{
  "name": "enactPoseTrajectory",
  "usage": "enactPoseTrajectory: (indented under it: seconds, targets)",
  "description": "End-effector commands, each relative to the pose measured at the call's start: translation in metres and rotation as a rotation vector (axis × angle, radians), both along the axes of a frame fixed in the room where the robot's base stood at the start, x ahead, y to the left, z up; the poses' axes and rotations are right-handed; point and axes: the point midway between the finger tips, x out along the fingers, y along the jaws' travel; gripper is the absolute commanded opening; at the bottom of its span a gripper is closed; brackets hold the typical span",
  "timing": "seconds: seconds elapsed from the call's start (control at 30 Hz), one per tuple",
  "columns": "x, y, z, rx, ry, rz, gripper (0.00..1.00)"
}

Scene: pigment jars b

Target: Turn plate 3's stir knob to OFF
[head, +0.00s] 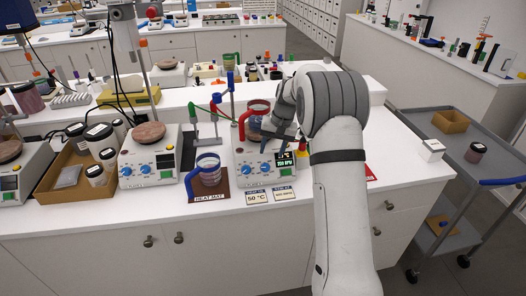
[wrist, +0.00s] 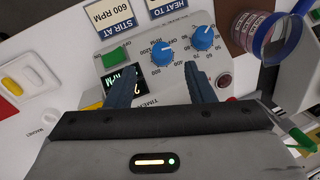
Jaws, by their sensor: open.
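A white hotplate (head: 247,184) stands right of centre on the near bench, with a lit green display. Its number is not readable. In the wrist view its front panel (wrist: 180,80) appears upside down. The blue stir knob (wrist: 162,54), with an RPM scale around it, sits between the display (wrist: 122,80) and the blue heat knob (wrist: 203,38). It also shows in the head view (head: 265,168). I cannot read its exact setting. My gripper (wrist: 160,80) is open and empty, its two dark blue fingers apart over the panel, with the stir knob beyond and between the tips.
A handled beaker (head: 209,172) stands on the brown heat mat (head: 222,194) to the left. Cards reading heat to 50 °C (head: 257,197) and stir at 600 RPM (head: 284,193) lie at the bench's front. A green switch (wrist: 115,56) sits beside the display. Another hotplate (head: 150,165) stands further left.

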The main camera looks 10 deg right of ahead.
Motion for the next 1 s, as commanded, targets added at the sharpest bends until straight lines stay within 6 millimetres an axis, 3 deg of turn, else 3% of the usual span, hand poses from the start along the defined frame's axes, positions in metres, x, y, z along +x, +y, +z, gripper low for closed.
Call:
enactPoseTrajectory:
  seconds: [0.17, 0.6, 0.93, 1.0]
  targets:
    - [0.002, 0.005, -0.014, 0.002, 0.004, 0.002, 0.49]
    - [0.004, 0.018, -0.072, 0.002, 0.003, 0.003, 0.49]
    - [0.004, 0.019, -0.077, 0.001, 0.001, 0.002, 0.49]
    - [0.004, 0.019, -0.077, 0.001, 0.001, 0.002, 0.43]
